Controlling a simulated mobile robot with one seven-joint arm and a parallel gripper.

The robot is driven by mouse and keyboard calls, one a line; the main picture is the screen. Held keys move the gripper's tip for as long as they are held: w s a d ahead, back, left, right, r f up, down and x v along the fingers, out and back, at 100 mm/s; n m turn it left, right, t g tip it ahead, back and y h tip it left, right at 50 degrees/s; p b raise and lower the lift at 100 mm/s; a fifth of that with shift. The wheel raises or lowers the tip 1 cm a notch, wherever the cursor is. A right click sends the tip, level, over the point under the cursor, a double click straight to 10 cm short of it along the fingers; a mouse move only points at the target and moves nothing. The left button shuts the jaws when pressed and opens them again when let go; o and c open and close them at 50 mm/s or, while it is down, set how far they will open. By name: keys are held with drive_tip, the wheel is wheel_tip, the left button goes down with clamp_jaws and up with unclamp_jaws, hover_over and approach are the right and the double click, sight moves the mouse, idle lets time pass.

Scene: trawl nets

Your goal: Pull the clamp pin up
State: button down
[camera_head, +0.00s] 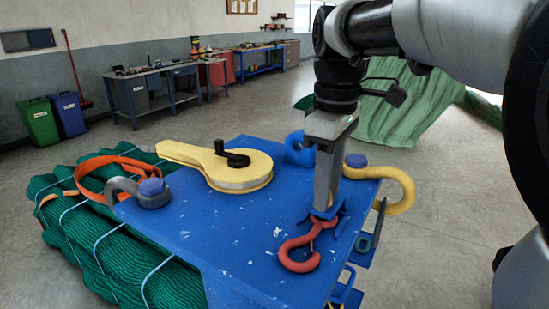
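A yellow teardrop-shaped device (190,153) with a long flat arm and a round grey-sided body lies on the blue table (215,225). A black crank-like piece (234,157) stands on top of its round body; it may be the clamp pin, but I cannot tell for sure. My gripper (323,208) points straight down at the right part of the table, to the right of the yellow device and apart from it. I see it from the side, so its finger gap is hidden. A red hook (303,248) lies just below and in front of its tips; contact is unclear.
A grey hook (146,192) lies at the table's left edge, a yellow hook (391,182) at its right edge. A blue piece (297,148) stands behind my gripper. Green netting (90,245) lies left of the table. The table's front middle is clear.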

drive_tip(key=shift+r+p, duration=1.7)
drive_tip(key=shift+r, duration=0.2)
drive_tip(key=shift+w+f, duration=0.1)
drive_tip(key=c, duration=1.6)
unclamp_jaws()
wheel_tip(320, 180, up, 18)
drive_tip(key=p, duration=0.3)
drive_tip(key=shift+f, duration=0.25)
drive_tip(key=s+f+m+t, duration=0.2)
drive_tip(key=s+f+m, duration=0.1)
drive_tip(key=f, duration=0.3)
drive_tip(key=s+f+m+t, duration=0.1)
drive_tip(key=s+f+m, duration=0.3)
drive_tip(key=f, duration=0.3)
drive_tip(key=s+f+m+t, duration=0.2)
drive_tip(key=s+f+m, duration=0.1)
drive_tip(key=s+f, duration=0.2)
wheel_tip(320, 180, down, 2)
drive_tip(key=shift+d+f+m+t+p, duration=0.15)
drive_tip(key=shift+f+m+t+p, duration=0.15)
drive_tip(key=shift+m+p, duration=0.1)
